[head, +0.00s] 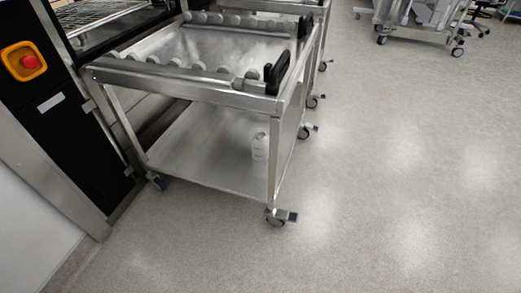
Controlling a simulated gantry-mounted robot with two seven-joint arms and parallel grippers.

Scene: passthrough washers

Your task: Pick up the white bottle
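The white bottle (259,147) stands upright on the lower shelf of a steel trolley (195,163), close to the shelf's right side and behind the front right leg. It is small in the head view, and its front side faces me mostly unobstructed. Neither my left nor my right gripper shows in the head view, so nothing is seen touching the bottle.
The trolley's upper deck (185,90) with rollers overhangs the lower shelf. Its legs stand on castors (276,219). A black washer panel with a red button (29,62) is at left. A second trolley (262,5) stands behind. The floor (400,180) at right and front is clear.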

